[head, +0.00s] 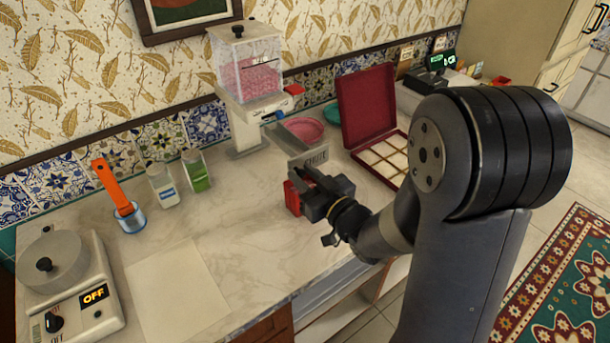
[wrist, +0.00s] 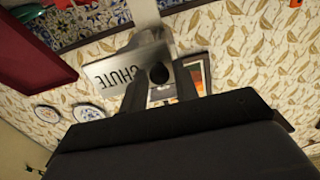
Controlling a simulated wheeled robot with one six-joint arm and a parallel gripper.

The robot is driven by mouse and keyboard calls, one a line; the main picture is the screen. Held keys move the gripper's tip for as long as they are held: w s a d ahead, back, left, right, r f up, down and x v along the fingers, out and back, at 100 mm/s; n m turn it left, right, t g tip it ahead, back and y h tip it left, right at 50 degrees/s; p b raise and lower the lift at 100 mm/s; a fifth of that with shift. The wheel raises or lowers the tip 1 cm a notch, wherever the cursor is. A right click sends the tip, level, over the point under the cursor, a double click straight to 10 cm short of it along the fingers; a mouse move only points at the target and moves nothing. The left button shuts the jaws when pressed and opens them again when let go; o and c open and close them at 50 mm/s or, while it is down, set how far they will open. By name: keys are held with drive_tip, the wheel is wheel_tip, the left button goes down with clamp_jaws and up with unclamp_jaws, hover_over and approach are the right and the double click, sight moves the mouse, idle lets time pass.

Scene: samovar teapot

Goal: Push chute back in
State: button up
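The chute's grey front plate (head: 316,156) is lettered CHUTE and faces my gripper (head: 299,176). Behind it, the chute runs to the dispenser (head: 243,108), a clear bin of pink pieces on a pale stand. In the wrist view the CHUTE plate (wrist: 126,67) appears tilted, with a round dark knob (wrist: 158,75) on it. My gripper (wrist: 160,92) has its two fingers apart, one on each side of the knob in the picture. Gaps show between knob and fingers; I cannot tell whether the fingertips touch the plate.
An open dark red box (head: 368,116) with pale compartments stands right of the chute. Two jars (head: 195,171), an orange-handled scoop in a cup (head: 112,188) and a scale reading OFF (head: 94,294) stand at left. A pale sheet (head: 178,291) lies in front.

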sight(292, 146)
clamp_jaws()
drive_tip(key=b+x, duration=0.5)
drive_tip(key=x, duration=1)
drive_tip(key=shift+b, duration=0.4)
drive_tip(key=shift+a+r, duration=0.1)
drive_tip(key=shift+c, duration=0.5)
unclamp_jaws()
drive_tip(key=shift+w, duration=0.1)
drive_tip(key=shift+o, duration=0.8)
drive_tip(key=shift+w+a, duration=0.1)
drive_tip(key=shift+a, duration=0.05)
drive_tip(key=shift+o, duration=1.1)
